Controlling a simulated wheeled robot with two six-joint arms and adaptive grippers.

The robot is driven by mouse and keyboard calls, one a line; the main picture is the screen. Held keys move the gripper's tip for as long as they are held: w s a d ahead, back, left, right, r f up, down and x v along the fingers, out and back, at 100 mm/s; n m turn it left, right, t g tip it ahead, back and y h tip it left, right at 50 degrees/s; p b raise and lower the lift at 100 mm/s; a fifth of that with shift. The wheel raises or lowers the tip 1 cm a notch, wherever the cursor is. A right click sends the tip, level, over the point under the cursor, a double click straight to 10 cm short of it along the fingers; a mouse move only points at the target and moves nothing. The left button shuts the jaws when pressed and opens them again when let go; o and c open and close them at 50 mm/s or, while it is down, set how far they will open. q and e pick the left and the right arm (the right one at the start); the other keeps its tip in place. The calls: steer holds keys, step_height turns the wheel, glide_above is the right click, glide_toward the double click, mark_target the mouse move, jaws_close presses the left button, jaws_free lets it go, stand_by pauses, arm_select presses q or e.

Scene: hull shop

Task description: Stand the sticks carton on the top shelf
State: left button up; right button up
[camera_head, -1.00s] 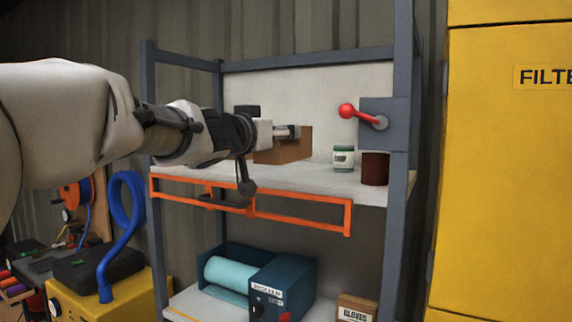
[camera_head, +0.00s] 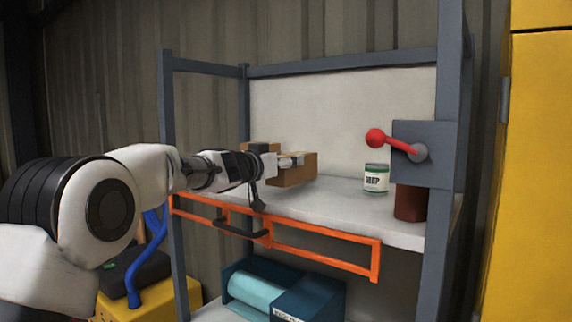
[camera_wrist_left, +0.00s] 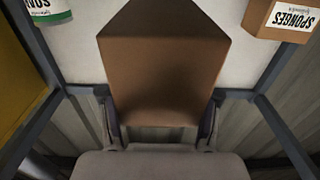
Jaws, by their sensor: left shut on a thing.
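My left gripper (camera_head: 288,161) is shut on a plain brown carton (camera_head: 296,176), held over the top shelf (camera_head: 345,208) inside the rack. No label shows on the carton's visible faces, and I cannot tell whether its bottom touches the shelf. In the left wrist view the carton (camera_wrist_left: 160,80) fills the space between the two fingers (camera_wrist_left: 160,120). My right gripper is not in view.
A sponges carton (camera_wrist_left: 281,18) stands beside the held one; its brown top shows behind my gripper (camera_head: 262,148). To the right are a soap jar (camera_head: 376,182), a dark red container (camera_head: 410,203) and a red-knobbed lever (camera_head: 375,138). An orange frame (camera_head: 322,257) hangs along the shelf's front.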

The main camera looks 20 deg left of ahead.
mark_target(281, 170)
arm_select(q)
steer(key=shift+s+a+f, duration=0.1)
steer(key=shift+s+f, duration=0.7)
steer(key=shift+f, duration=0.3)
steer(key=shift+s+a, duration=0.1)
steer(key=shift+s, duration=0.2)
steer(key=shift+w+f, duration=0.2)
steer(key=shift+w, duration=0.1)
steer(key=o, duration=1.5)
steer(key=shift+w+f, duration=0.2)
steer(key=shift+w, duration=0.15)
steer(key=shift+s+r, duration=0.25)
steer(key=shift+s, duration=0.15)
steer(key=b+v, duration=0.1)
steer(key=v, duration=0.1)
steer(key=f+b+v, duration=0.1)
steer(key=b+v, duration=0.1)
steer(key=shift+s+a, duration=0.1)
steer(key=shift+s, duration=0.05)
steer(key=v, duration=0.2)
steer(key=b+v, duration=0.1)
steer(key=v, duration=0.1)
steer(key=r+b+v, duration=0.1)
steer(key=v, duration=0.2)
steer(key=shift+s, duration=0.15)
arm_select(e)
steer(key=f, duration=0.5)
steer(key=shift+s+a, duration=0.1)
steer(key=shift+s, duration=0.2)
